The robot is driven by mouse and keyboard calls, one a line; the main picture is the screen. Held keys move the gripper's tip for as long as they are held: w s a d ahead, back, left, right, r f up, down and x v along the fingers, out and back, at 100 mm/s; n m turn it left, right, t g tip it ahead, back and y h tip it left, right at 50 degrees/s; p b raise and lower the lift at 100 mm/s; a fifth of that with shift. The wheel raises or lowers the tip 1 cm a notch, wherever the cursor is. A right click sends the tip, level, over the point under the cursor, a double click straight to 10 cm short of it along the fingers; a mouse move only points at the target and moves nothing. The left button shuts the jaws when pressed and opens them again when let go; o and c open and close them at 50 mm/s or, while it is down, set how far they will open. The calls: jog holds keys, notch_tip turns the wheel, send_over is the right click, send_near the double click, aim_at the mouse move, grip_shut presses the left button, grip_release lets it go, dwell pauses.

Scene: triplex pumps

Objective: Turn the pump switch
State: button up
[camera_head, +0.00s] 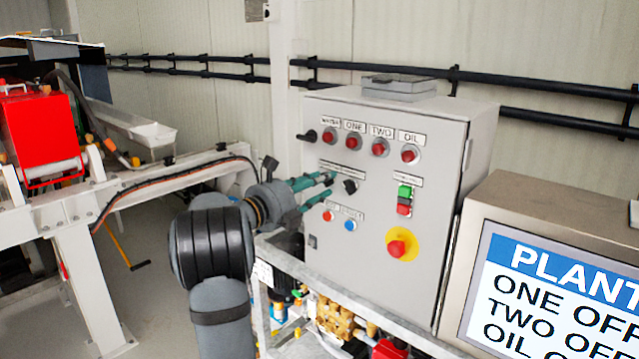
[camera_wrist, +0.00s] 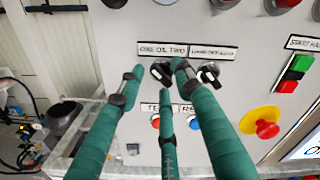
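A grey control cabinet (camera_head: 372,240) carries the switches. In the wrist view a black rotary switch (camera_wrist: 160,72) sits under a label reading "ONE OIL TWO". A second black rotary switch (camera_wrist: 208,74) is to its right; in the head view it shows just right of my fingers (camera_head: 349,186). My gripper (camera_wrist: 157,80) has three teal fingers, spread open with their tips around the first switch. The right fingertip is very near it; I cannot tell whether it touches. The left fingertip is apart from it. In the head view my gripper (camera_head: 330,186) hides this switch.
Red and blue buttons (camera_head: 350,225) are below. A red emergency stop on yellow (camera_head: 398,248) and a green-red start button (camera_head: 404,200) are to the right. Red lamps (camera_head: 379,147) line the top. A plant screen (camera_head: 545,290) stands right; a metal frame (camera_head: 285,265) lies below.

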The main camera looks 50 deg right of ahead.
jog(key=shift+c, duration=0.9)
grip_shut()
jog(key=shift+f+m+b, duration=0.1)
jog(key=shift+m+b, duration=0.2)
jog(key=shift+b, duration=0.15)
jog(key=shift+w+r+m+b, duration=0.1)
jog(key=shift+r+m+b, duration=0.1)
jog(key=shift+m+b, duration=3.6)
jog(key=shift+r+m+b, duration=0.15)
jog(key=shift+m+b, duration=2.75)
jog(key=shift+m, duration=1.8)
jog(key=shift+o, duration=0.6)
grip_release()
